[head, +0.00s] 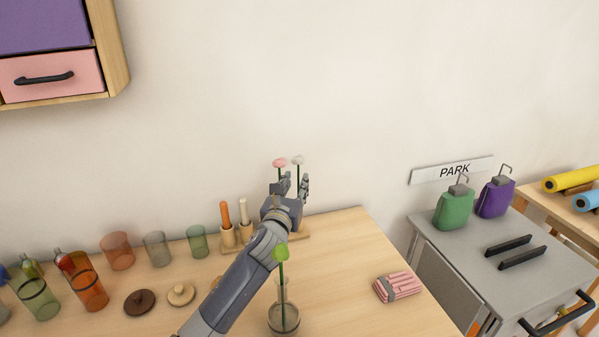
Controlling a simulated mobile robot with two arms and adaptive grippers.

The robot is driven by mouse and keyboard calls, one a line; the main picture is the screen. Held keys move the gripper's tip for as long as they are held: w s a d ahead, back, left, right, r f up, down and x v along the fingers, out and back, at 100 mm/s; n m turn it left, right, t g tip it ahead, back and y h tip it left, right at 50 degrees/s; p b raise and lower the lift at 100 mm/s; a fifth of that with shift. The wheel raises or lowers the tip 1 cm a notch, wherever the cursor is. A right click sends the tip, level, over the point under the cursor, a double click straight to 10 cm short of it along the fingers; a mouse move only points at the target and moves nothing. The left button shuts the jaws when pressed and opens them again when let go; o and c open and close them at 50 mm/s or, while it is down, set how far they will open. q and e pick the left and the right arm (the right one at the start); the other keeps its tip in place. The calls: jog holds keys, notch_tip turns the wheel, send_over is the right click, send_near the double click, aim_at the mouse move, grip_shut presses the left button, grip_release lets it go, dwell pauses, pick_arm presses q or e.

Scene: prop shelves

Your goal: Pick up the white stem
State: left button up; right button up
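The white stem, a green stalk with a white flower head (298,160), stands upright at the back of the wooden table. My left gripper (294,183) is in front of its lower part, with a finger on each side and a visible gap between them. The stalk appears to run down between or just behind the fingers; I cannot tell whether they touch it. A pink-headed stem (280,163) stands just left of it, its lower part hidden by the gripper. My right gripper is not in view.
A green-headed stem (281,253) stands in a glass vase (284,318) beside my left forearm. A wooden holder (228,238) with orange and cream sticks is left of the gripper. Several coloured glasses line the left. A pink striped bundle (398,287) lies right; the table between is clear.

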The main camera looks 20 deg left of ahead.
aim_at(298, 176)
pick_arm(q)
jog(key=w, duration=0.3)
jog(key=shift+w+a+r, duration=0.15)
jog(key=shift+w+a, duration=0.1)
jog(key=shift+w+p, duration=0.3)
jog(key=shift+w, duration=0.35)
jog(key=c, duration=0.6)
grip_shut()
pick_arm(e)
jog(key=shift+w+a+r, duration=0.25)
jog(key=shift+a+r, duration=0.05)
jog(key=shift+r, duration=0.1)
